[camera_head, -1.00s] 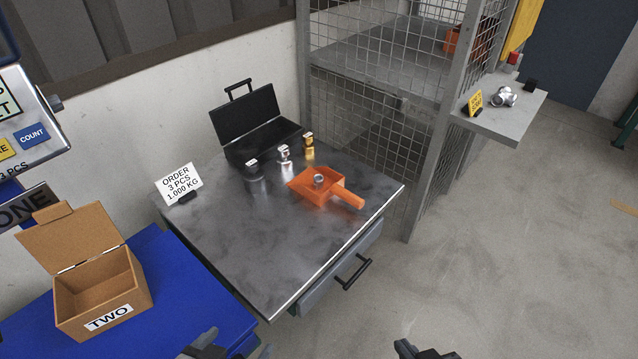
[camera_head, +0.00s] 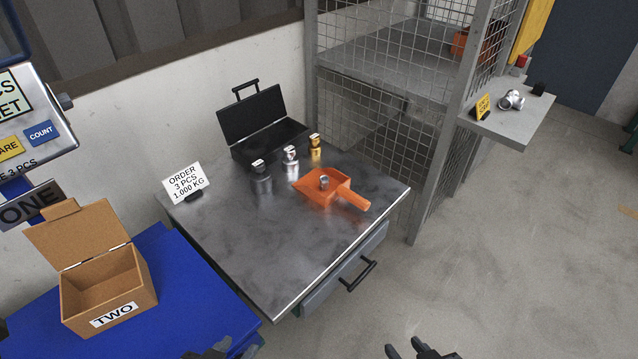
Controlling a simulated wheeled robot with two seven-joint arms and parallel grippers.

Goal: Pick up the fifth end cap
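A small grey metal piece (camera_head: 324,182), which looks like an end cap, sits in the orange scoop (camera_head: 350,197) on the metal table. I cannot tell whether it is the fifth. My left gripper (camera_head: 236,350) shows only its tips at the bottom edge, in front of the blue table. My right gripper (camera_head: 406,349) also shows only its tips at the bottom edge, over the floor. Both grippers look open, with a gap between the tips and nothing seen between them. Both are well short of the scoop.
The metal table (camera_head: 270,245) has a clear front. Three weights stand behind the scoop, before an open black case (camera_head: 257,112). An order card (camera_head: 184,180) stands at left. An open box marked TWO (camera_head: 108,290) is on the blue table. A shelf (camera_head: 515,125) holds a silver fitting (camera_head: 511,99).

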